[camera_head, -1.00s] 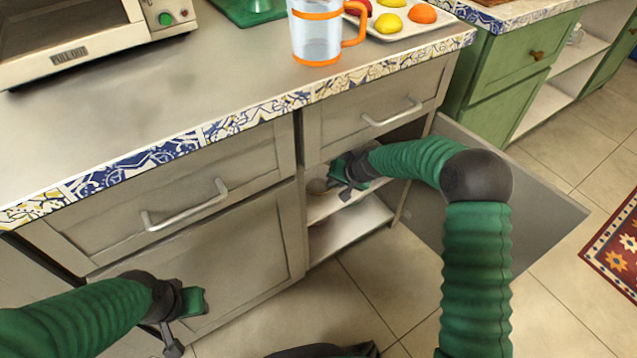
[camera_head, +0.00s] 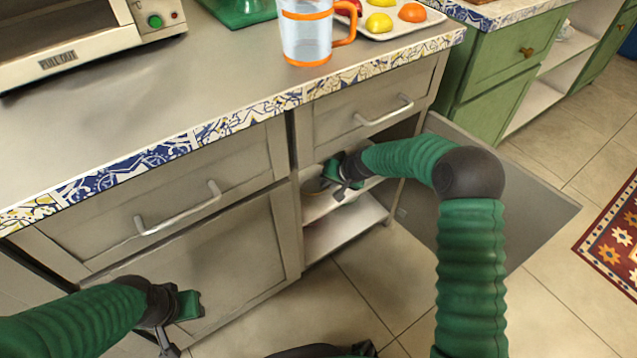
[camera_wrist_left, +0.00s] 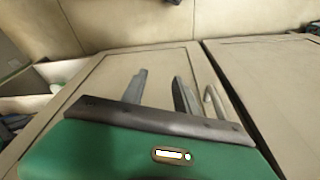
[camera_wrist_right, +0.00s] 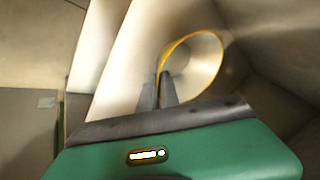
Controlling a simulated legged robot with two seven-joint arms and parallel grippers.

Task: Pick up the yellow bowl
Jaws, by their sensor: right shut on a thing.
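The yellow bowl shows in the right wrist view as a pale, round bowl with a yellow rim (camera_wrist_right: 190,62), tilted and seen into its inside. It is in the open lower cupboard, and in the head view it is too small and hidden to make out well. My right gripper (camera_head: 335,182) reaches into that cupboard. Its fingers (camera_wrist_right: 160,88) are close together at the bowl's near left edge, shut on it. My left gripper (camera_head: 190,315) is low before the shut cabinet door, and its fingers (camera_wrist_left: 160,82) are apart with nothing between them.
The cupboard has a shelf (camera_head: 345,228) below the right gripper; its opened door (camera_head: 510,190) stands to the right. The counter above holds a toaster oven (camera_head: 80,45), a jug (camera_head: 306,38) and a tray of fruit (camera_head: 425,28). A rug (camera_head: 612,235) lies at right.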

